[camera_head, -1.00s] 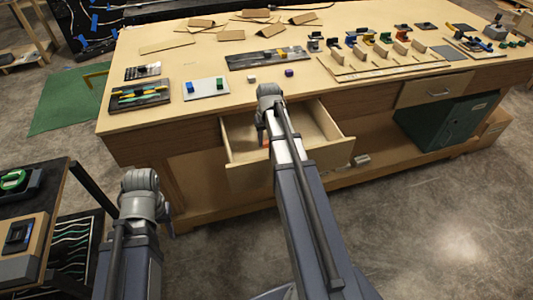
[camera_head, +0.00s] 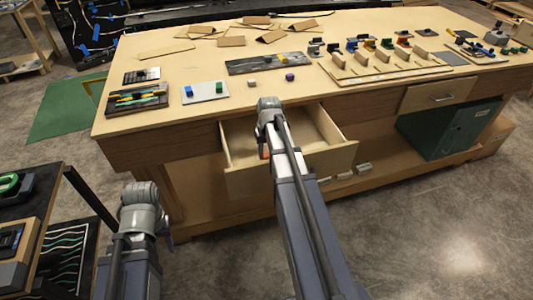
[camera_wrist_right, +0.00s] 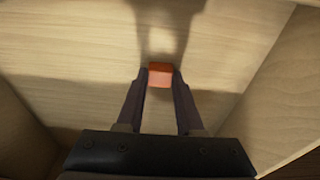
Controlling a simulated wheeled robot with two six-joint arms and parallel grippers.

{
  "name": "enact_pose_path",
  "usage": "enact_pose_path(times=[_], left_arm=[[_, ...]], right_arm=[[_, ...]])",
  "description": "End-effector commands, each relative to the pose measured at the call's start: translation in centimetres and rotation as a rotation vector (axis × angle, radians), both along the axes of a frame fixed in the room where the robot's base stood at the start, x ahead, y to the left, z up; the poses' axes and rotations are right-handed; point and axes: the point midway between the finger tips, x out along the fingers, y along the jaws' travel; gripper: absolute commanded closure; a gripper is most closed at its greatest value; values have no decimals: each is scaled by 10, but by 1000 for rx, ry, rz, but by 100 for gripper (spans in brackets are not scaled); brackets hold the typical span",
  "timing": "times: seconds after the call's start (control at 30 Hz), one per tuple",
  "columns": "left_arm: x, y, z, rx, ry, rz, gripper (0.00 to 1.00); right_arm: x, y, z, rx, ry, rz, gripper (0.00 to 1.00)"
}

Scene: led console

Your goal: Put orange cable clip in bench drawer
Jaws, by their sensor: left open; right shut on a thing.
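The orange cable clip (camera_wrist_right: 160,74) is between the fingertips of my right gripper (camera_wrist_right: 159,85), which is shut on it. The right wrist view shows it over the pale wooden floor of the open bench drawer (camera_wrist_right: 70,50), with drawer walls on both sides. I cannot tell whether the clip touches the floor. In the head view the drawer (camera_head: 325,125) is pulled out under the bench top, and my right gripper (camera_head: 264,150) reaches into its left part with a bit of orange showing. My left gripper's arm (camera_head: 140,205) hangs at lower left; its fingertips are hidden.
A closed drawer (camera_head: 438,95) and green cabinet (camera_head: 455,130) are at right.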

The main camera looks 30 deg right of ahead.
Motion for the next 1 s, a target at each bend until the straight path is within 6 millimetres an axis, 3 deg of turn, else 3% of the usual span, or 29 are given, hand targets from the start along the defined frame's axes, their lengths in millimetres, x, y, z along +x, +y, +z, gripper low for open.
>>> enact_pose_path(times=[0.03,0.27,0.67,1.0], left_arm=[[0,0,-1,0,0,0,55],[0,0,0,0,0,0,55],[0,0,4,0,0,0,55],[0,0,38,0,0,0,55]], right_arm=[[0,0,-1,0,0,0,61],[0,0,0,0,0,0,35],[0,0,4,0,0,0,34],[-4,1,38,1,1,0,34]])
